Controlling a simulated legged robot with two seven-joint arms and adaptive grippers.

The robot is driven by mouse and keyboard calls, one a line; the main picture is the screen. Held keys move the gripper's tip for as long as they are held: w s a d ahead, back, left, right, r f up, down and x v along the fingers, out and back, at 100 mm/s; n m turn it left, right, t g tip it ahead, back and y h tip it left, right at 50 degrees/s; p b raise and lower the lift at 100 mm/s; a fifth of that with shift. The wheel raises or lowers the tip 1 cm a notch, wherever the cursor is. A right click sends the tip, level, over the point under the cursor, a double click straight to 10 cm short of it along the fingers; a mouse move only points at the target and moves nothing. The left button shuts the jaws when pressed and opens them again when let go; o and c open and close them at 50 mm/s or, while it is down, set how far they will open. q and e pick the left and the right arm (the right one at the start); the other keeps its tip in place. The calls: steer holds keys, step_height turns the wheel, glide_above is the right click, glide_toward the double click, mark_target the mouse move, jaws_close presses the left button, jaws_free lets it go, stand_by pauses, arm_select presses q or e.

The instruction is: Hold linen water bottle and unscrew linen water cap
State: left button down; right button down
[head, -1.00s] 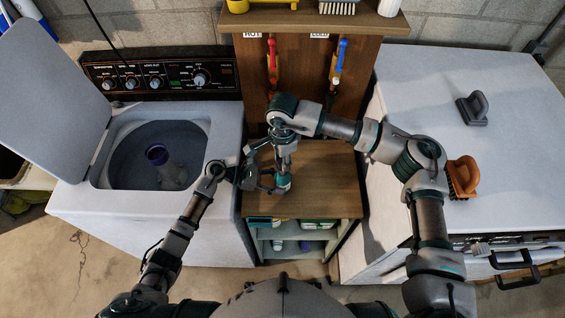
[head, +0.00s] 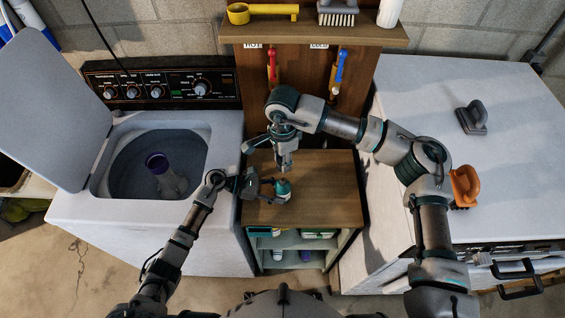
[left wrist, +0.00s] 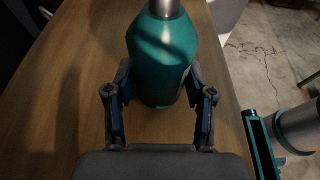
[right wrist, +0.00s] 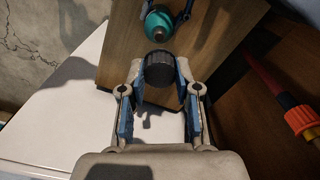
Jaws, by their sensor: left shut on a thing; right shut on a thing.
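The linen water bottle (head: 284,191) is teal and stands on the wooden cabinet top; it fills the upper middle of the left wrist view (left wrist: 162,60). My left gripper (head: 270,189) is shut around its lower body, one finger on each side. The linen water cap (right wrist: 160,70) is dark and round, between the fingertips of my right gripper (right wrist: 160,82). In the right wrist view the bottle's bare neck end (right wrist: 159,35) shows apart from the cap. In the head view my right gripper (head: 284,164) is above the bottle, and the cap is hard to make out.
A white machine (head: 480,170) at right carries a grey brush (head: 472,118) and an orange brush (head: 464,187). Red (head: 272,68) and blue (head: 341,68) valve handles are behind.

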arm_select(q)
steer(key=shift+c, duration=1.6)
jaws_free()
steer(key=shift+f, duration=0.1)
steer(key=v, duration=1.2)
steer(key=shift+w+a, duration=0.1)
